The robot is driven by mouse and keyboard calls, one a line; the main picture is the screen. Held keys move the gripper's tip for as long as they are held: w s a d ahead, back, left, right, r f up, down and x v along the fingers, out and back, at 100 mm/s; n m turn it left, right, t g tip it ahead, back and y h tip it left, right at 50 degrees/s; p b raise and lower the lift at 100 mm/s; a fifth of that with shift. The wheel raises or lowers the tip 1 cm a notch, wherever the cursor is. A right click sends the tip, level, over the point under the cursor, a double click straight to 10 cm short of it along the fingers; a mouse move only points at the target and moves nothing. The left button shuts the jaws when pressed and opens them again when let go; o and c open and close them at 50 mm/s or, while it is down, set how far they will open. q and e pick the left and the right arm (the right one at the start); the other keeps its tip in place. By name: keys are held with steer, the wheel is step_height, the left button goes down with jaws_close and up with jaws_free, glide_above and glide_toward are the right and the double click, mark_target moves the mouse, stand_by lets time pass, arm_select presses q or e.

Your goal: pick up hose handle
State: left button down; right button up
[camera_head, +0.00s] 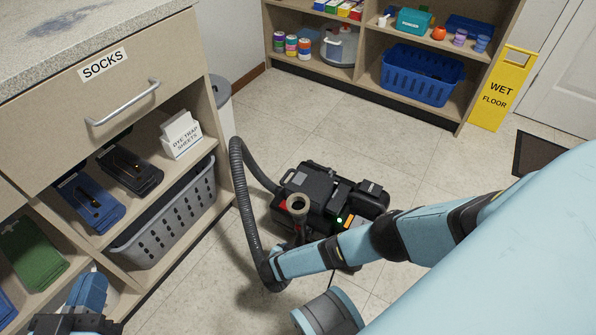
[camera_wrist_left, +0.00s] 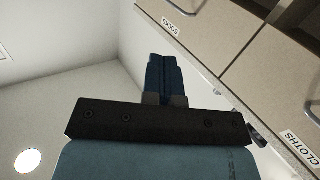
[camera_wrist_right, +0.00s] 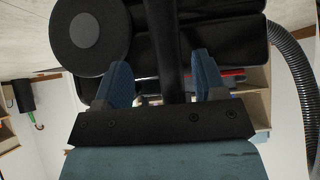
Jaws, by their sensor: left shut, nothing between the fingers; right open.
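A black vacuum cleaner (camera_head: 330,200) stands on the floor. Its ribbed grey hose (camera_head: 240,190) arches up on its left and runs down to near the end of my right arm. A tube with a tan round open end (camera_head: 298,203) stands up in front of the vacuum; my arm hides its lower part. My right gripper (camera_wrist_right: 164,80) is open, close to the vacuum. A dark bar (camera_wrist_right: 168,45) runs between its fingers, and I cannot tell whether this is the hose handle. My left gripper (camera_head: 90,288) is shut and empty beside the left cabinet; its closed fingers also show in the left wrist view (camera_wrist_left: 163,75).
A cabinet with a SOCKS drawer (camera_head: 140,85) and a grey basket (camera_head: 170,215) stands at the left. Shelves with a blue basket (camera_head: 420,75) stand at the back. A yellow wet floor sign (camera_head: 503,90) is at the right. The floor behind the vacuum is clear.

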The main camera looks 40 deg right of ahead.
mark_target(299, 233)
steer(key=b+x, duration=0.1)
steer(key=x, duration=0.1)
steer(key=b+x, duration=0.2)
steer(key=x, duration=0.1)
steer(key=shift+w+r, duration=0.15)
steer(key=shift+w, duration=0.25)
steer(key=shift+w+d+f+b, duration=0.15)
steer(key=shift+d+f+b, duration=0.1)
steer(key=shift+d+b, duration=0.1)
steer(key=shift+r, duration=0.1)
jaws_close()
arm_select(q)
steer(key=w+m, duration=0.1)
steer(key=a+m+t, duration=0.1)
steer(key=shift+w+r+m+h, duration=0.3)
steer(key=shift+w+h, duration=0.1)
